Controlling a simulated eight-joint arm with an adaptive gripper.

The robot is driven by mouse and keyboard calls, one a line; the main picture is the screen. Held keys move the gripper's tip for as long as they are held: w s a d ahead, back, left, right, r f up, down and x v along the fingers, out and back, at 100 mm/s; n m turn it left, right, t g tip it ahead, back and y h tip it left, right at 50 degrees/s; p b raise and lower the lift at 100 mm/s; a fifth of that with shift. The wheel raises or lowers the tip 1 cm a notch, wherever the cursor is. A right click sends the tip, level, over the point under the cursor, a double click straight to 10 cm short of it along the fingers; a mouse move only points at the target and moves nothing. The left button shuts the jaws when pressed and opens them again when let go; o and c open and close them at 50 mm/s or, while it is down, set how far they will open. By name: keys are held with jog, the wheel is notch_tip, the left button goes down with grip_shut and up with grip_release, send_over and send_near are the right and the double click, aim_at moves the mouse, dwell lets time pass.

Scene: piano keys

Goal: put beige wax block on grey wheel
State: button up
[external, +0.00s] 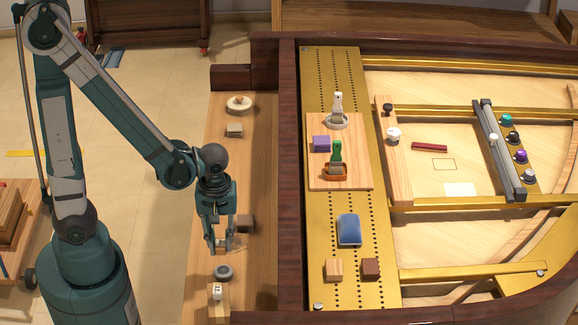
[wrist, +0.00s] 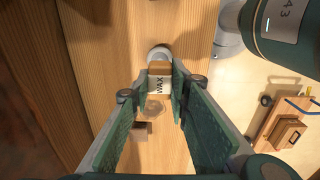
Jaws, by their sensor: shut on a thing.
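The beige wax block (wrist: 158,84), with dark letters reading WAX, is between my fingertips in the wrist view. My gripper (external: 222,248) is shut on it; it also shows in the wrist view (wrist: 157,92). In the external view the fingers mostly hide the block. The grey wheel (external: 224,272) lies on the wooden ledge just in front of my gripper, toward the camera. In the wrist view a pale round top, likely the wheel (wrist: 160,53), shows just beyond the block and is partly covered by it. I cannot tell whether they touch.
A dark block (external: 246,224) sits on the ledge (external: 260,180) behind my gripper. A small white object (external: 216,291) stands near the front end. A cream wheel (external: 239,105) and a beige block (external: 234,131) lie farther back. A dark raised rim (external: 289,200) borders the ledge on the right.

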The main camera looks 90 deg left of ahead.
aim_at(221, 243)
jog(key=shift+f+b, duration=0.65)
jog(key=shift+f, duration=1.4)
jog(key=shift+f+b, duration=0.75)
jog(key=shift+f, duration=1.35)
jog(key=shift+f, duration=0.15)
jog(key=o, duration=0.9)
jog(key=shift+r+p, duration=2.05)
jog(key=shift+r, duration=4.1)
jog(key=shift+r, duration=0.15)
